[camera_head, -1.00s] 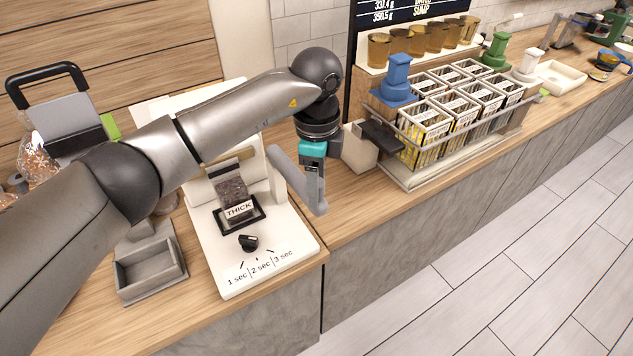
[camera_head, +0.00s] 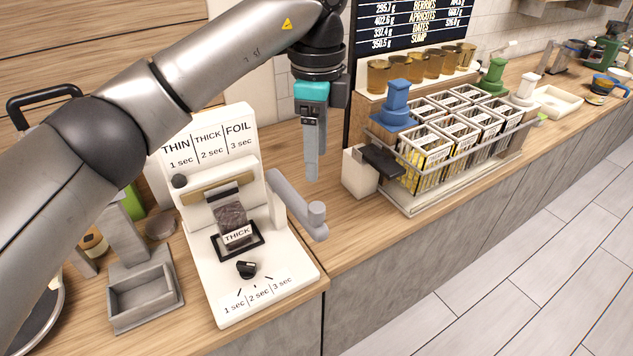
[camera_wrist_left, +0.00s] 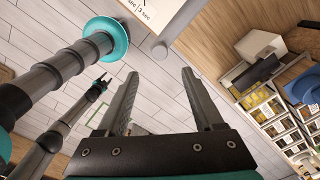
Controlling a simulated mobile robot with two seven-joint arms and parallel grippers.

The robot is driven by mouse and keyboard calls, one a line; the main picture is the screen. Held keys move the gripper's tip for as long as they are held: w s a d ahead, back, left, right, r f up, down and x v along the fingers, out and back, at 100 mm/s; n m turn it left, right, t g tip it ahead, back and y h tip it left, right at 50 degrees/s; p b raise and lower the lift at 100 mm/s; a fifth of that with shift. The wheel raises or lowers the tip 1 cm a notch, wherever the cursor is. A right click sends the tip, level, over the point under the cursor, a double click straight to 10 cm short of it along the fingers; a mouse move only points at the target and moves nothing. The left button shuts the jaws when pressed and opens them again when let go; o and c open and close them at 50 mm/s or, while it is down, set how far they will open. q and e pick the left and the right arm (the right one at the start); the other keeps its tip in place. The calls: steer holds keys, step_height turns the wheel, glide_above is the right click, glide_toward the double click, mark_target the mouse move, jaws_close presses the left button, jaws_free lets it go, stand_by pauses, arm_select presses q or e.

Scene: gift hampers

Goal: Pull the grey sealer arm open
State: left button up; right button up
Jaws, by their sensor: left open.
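The white bag sealer stands on the counter (camera_head: 285,275), with the grey sealer arm (camera_head: 295,202) on its right side. The arm slopes down toward the front and ends in a round grey knob. A dark pouch labelled THICK (camera_head: 231,216) sits upright at the front of the sealer. My left gripper (camera_head: 312,178) points down, empty, above and behind the knob, apart from it.
A rack of labelled pouches (camera_head: 455,135) with a blue stamp (camera_head: 396,100) stands to the right. A small white box with a black top (camera_head: 360,172) is close right of my left gripper. A grey tray (camera_head: 145,295) is left of the sealer.

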arm_select(q)
steer(key=shift+r, duration=1.4)
